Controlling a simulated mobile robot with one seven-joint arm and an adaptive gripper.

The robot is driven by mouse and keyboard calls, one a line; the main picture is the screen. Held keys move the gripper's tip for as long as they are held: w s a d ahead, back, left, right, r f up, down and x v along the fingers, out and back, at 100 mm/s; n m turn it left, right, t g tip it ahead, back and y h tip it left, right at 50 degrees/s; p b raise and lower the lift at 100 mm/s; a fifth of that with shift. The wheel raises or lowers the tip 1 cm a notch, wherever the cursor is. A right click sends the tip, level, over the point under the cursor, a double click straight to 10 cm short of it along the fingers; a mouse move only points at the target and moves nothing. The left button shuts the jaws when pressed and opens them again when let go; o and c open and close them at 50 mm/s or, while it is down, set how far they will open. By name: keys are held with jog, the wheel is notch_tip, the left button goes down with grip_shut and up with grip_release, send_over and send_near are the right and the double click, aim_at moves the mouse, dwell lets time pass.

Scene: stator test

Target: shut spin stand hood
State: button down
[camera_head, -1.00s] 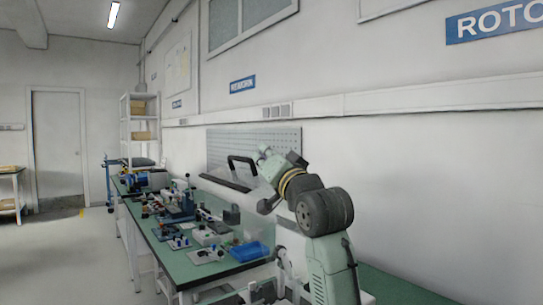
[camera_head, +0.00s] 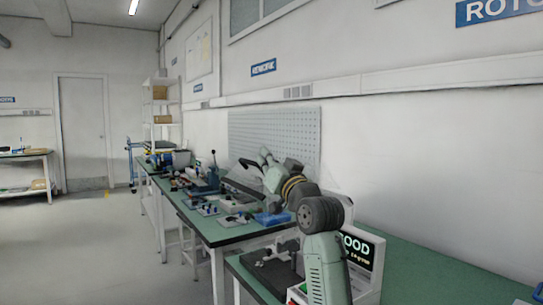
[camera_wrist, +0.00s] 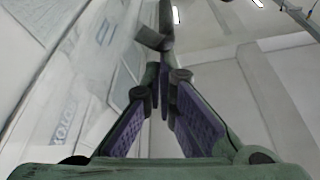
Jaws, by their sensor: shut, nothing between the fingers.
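The spin stand hood (camera_head: 243,172) is a clear, see-through cover with a dark lower edge, on the far green bench in the head view. It looks raised and tilted; its exact angle is hard to tell. A dark bar, probably its handle, shows beyond my fingertips in the wrist view (camera_wrist: 152,39). My gripper (camera_head: 264,153) is beside the hood's upper right part in the head view. In the wrist view my gripper (camera_wrist: 164,72) has its purple-padded fingers brought together at the tips, with nothing held. Whether the tips touch the bar is unclear. My arm hides part of the stand.
The far bench (camera_head: 225,232) carries several small parts and a blue bin (camera_head: 272,218). A nearer green bench (camera_head: 425,262) has a screen (camera_head: 357,250) with green letters. A pegboard (camera_head: 285,130) is on the wall behind. The floor at left is clear.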

notch_tip(320, 180, down, 23)
jog(key=s+a+n+b, duration=0.1)
jog(key=s+a+b, duration=0.1)
jog(key=b, duration=1.1)
jog(key=shift+a+n+y, duration=0.3)
jog(key=shift+n+y, duration=0.1)
jog(key=shift+f, duration=0.1)
